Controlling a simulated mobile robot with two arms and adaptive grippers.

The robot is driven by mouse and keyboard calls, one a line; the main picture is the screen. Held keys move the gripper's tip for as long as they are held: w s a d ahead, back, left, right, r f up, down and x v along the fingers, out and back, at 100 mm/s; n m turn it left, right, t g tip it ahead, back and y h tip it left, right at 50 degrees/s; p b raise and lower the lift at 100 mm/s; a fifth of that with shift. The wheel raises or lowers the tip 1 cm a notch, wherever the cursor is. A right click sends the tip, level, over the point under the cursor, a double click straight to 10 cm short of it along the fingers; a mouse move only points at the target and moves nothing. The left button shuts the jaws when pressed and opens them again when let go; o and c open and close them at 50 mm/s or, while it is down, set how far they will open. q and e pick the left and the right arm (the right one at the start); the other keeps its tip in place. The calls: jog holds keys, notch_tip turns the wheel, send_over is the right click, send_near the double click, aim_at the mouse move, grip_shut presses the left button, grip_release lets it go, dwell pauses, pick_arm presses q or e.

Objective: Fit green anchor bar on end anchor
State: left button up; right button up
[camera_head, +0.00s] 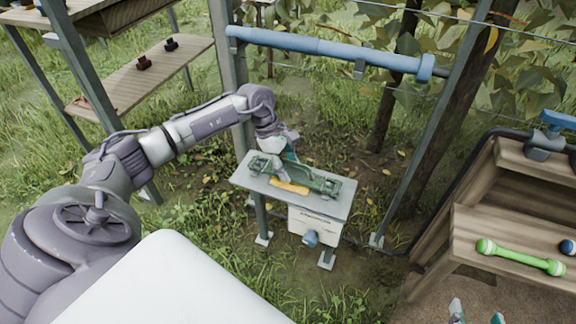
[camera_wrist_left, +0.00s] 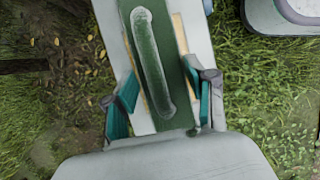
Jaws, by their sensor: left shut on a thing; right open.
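A bright green bar (camera_head: 520,257) with rounded knob ends lies on the wooden shelf at the right. It could be the green anchor bar; which part is the end anchor I cannot tell. My left gripper (camera_head: 290,158) reaches down to a dark green fixture (camera_head: 318,180) on a small grey table. In the left wrist view its teal fingers (camera_wrist_left: 160,95) stand on both sides of the fixture's dark green body (camera_wrist_left: 140,45), which carries a raised handle. My right gripper (camera_head: 476,316) shows only its two parted fingertips at the bottom edge, below the shelf, empty.
The small grey table (camera_head: 338,205) has a white box (camera_head: 315,226) below it. A blue pipe (camera_head: 330,48) spans between posts at the back. A wooden rack (camera_head: 460,225) stands at right, with a blue ball-like part (camera_head: 567,247) on it. Wooden shelves (camera_head: 150,72) stand at left.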

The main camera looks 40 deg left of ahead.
pick_arm(q)
jog(key=shift+f+b, duration=0.45)
jog(key=shift+f, duration=0.1)
pick_arm(e)
jog(key=shift+w+a+r+t+y, duration=0.25)
jog(key=shift+w+r+t, duration=0.35)
jog(key=shift+r, duration=0.25)
jog(key=shift+w+a+r+t+y, duration=0.15)
jog(key=shift+w+a+r+t, duration=0.1)
jog(key=shift+w+r+t, duration=0.45)
dwell(1.1)
pick_arm(q)
jog(key=o, duration=1.3)
pick_arm(e)
jog(key=shift+s+r, duration=0.15)
jog(key=shift+s, duration=0.1)
